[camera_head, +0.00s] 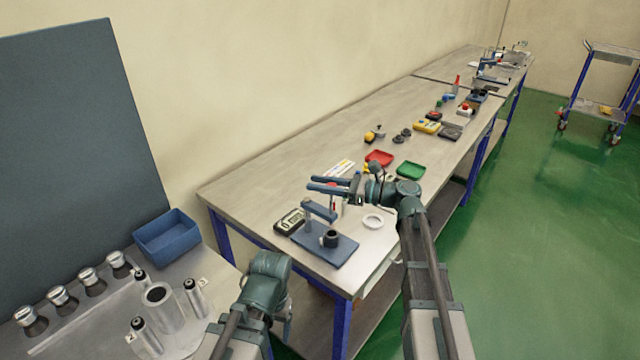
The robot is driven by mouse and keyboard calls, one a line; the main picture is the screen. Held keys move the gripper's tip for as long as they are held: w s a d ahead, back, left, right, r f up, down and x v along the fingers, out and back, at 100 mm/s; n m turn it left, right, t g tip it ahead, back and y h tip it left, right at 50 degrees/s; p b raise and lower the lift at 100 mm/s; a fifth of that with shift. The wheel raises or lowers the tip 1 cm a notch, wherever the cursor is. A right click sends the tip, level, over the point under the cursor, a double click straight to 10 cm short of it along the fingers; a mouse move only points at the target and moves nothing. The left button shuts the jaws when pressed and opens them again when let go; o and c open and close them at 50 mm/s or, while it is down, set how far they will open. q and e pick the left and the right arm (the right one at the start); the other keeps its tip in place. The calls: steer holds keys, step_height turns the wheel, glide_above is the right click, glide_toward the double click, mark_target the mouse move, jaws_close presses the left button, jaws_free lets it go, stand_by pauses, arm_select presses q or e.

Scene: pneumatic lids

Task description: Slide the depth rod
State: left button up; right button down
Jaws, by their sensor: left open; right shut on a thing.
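A small blue depth-gauge stand with a flat base (338,251) stands at the near end of the long bench. A dark cylindrical part (330,239) sits on its base, under the stand's arm (320,210). My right gripper (320,184) reaches in from the right above the stand, its two blue fingers pointing left.
A digital readout (290,221) lies left of the stand, and a white ring (373,221) right of it. Red (380,158) and green (411,170) trays lie farther back. A side table at lower left holds a blue bin (168,240), jars and metal cylinders.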

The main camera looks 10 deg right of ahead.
steer(key=c, duration=0.6)
jaws_free()
steer(key=shift+r, duration=0.2)
steer(key=shift+d, duration=0.1)
steer(key=v, duration=1.3)
steer(key=shift+d, duration=0.35)
steer(key=shift+s+f, duration=0.1)
steer(key=shift+s, duration=0.05)
